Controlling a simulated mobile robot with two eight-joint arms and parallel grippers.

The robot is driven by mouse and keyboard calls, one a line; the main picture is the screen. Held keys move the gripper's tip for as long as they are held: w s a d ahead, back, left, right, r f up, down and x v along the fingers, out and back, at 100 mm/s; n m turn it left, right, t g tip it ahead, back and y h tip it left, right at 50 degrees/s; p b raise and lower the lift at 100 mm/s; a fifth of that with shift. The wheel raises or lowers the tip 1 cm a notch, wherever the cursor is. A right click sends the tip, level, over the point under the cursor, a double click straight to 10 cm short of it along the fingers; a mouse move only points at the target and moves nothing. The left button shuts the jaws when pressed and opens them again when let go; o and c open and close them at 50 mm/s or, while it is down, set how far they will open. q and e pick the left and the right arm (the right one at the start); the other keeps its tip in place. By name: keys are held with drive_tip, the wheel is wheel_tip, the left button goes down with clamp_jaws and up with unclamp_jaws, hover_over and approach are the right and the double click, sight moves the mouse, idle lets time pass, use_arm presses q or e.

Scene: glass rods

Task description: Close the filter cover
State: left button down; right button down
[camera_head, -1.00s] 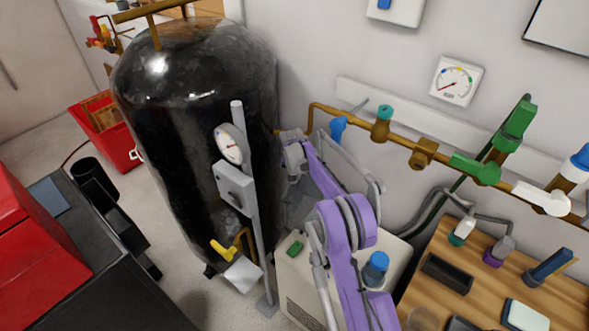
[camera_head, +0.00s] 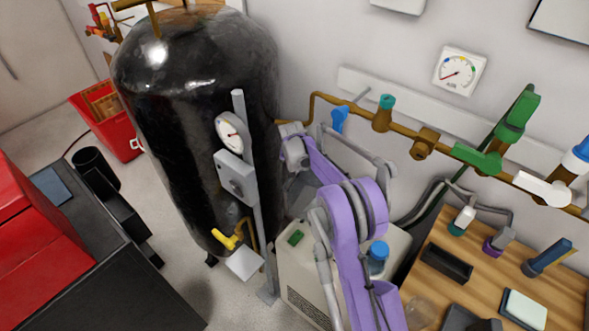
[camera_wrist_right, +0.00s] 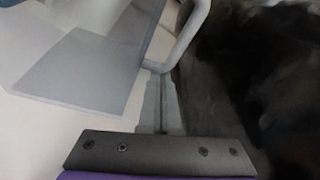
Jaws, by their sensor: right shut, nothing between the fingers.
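A grey flat panel (camera_head: 350,152) with a bent grey tube (camera_head: 386,168) stands at the back of the pale machine box (camera_head: 298,262); it looks like the raised filter cover, but I cannot be sure. In the right wrist view a grey panel (camera_wrist_right: 85,78) lies at left and a bent grey tube (camera_wrist_right: 187,42) passes close by. My right gripper (camera_wrist_right: 163,82) is shut and empty, beside the tube. I cannot tell whether it touches the tube. In the head view its fingertips are hidden or too small to make out. My left gripper is not in view.
The tall black tank (camera_head: 190,100) stands close to my right wrist, with a gauge post (camera_head: 248,140) in front. A brass pipe with valves (camera_head: 425,143) runs along the wall. A wooden table (camera_head: 490,262) with several small items is at the right.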

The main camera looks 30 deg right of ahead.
sight(308, 200)
drive_tip(key=shift+s+a+f+n, duration=0.1)
drive_tip(key=shift+s+a+n, duration=0.25)
drive_tip(key=shift+s+n, duration=0.2)
drive_tip(key=s+n+b, duration=0.1)
drive_tip(key=s+n, duration=0.1)
drive_tip(key=s+a+n+y, duration=0.1)
drive_tip(key=s+n, duration=0.1)
drive_tip(key=s+a+n+b, duration=0.1)
drive_tip(key=s+n, duration=0.1)
drive_tip(key=shift+s+a+t+y+b, duration=0.25)
drive_tip(key=shift+s+t+y+b, duration=0.05)
drive_tip(key=shift+s+y+b, duration=0.1)
drive_tip(key=s+n, duration=0.1)
drive_tip(key=s, duration=0.1)
drive_tip(key=s+n+y, duration=0.1)
drive_tip(key=s+n, duration=0.3)
drive_tip(key=shift+d, duration=0.4)
drive_tip(key=shift+s+d+n+y+b, duration=0.2)
drive_tip(key=shift+s+d+n, duration=0.25)
drive_tip(key=shift+s, duration=0.35)
drive_tip(key=shift+s+d+n+y+b, duration=0.15)
drive_tip(key=shift+s+d+n, duration=0.25)
drive_tip(key=shift+s, duration=0.4)
